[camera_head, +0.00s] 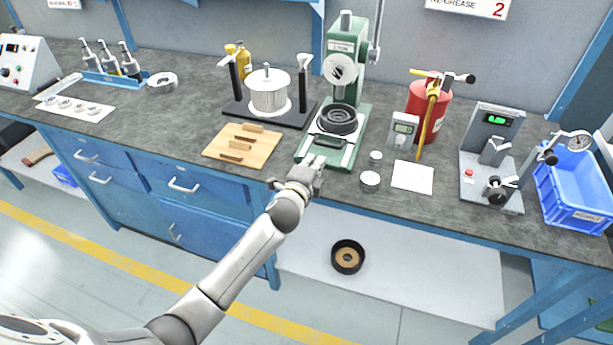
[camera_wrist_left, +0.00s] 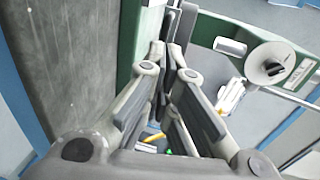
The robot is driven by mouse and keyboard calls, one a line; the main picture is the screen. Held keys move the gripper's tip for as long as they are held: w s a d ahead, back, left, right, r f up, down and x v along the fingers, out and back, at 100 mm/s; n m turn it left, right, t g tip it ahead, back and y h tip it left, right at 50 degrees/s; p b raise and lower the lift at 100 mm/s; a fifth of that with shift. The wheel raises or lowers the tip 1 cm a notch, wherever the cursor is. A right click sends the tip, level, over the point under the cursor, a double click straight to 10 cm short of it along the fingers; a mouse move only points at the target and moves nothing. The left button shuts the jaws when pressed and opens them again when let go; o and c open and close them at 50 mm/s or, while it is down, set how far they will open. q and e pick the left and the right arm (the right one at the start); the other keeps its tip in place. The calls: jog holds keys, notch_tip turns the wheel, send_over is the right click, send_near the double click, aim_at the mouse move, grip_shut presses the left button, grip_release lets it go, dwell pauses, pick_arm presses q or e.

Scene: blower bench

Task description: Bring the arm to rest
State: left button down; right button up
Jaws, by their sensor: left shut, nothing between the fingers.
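My left arm comes in from the left of the head view. Its left gripper (camera_head: 314,164) is shut and empty, at the front edge of the bench (camera_head: 205,100), by the front of the green press base (camera_head: 318,155). In the left wrist view the fingers of my left gripper (camera_wrist_left: 174,35) come together with nothing between them. The green press (camera_head: 346,60) stands upright behind the gripper with a black ring (camera_head: 337,119) on its base. The press also shows in the left wrist view (camera_wrist_left: 222,32). I cannot tell whether the gripper touches the press base. My right gripper is not in view.
A wooden board (camera_head: 243,145) lies left of the gripper. A small metal cup (camera_head: 370,179), a white card (camera_head: 413,176) and a red canister (camera_head: 428,110) are to its right. A blue bin (camera_head: 572,188) stands far right. A lower shelf holds a black ring (camera_head: 347,257).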

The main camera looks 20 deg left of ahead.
pick_arm(q)
jog(key=v, duration=0.3)
jog(key=shift+s+r, duration=0.1)
jog(key=shift+r, duration=0.05)
jog(key=shift+v, duration=1.15)
jog(key=s+a+f+n+g, duration=0.1)
jog(key=s+f+n+g, duration=0.4)
jog(key=s, duration=0.7)
jog(key=s+a+f+n+g, duration=0.1)
jog(key=s+n+g, duration=0.35)
jog(key=s, duration=0.85)
jog(key=s+a+f+n+g, duration=0.1)
jog(key=s+f+n+g, duration=0.25)
jog(key=s+n, duration=0.6)
jog(key=s+f+m, duration=0.1)
jog(key=s+f, duration=0.1)
jog(key=f, duration=1)
jog(key=s+f+m, duration=0.2)
jog(key=f, duration=1.1)
jog(key=s+a+f+g, duration=0.1)
jog(key=s+a+f, duration=0.2)
jog(key=s+f, duration=1.3)
jog(key=shift+s+f+g+y, duration=0.3)
jog(key=shift+s+f, duration=0.1)
jog(key=shift+f, duration=0.05)
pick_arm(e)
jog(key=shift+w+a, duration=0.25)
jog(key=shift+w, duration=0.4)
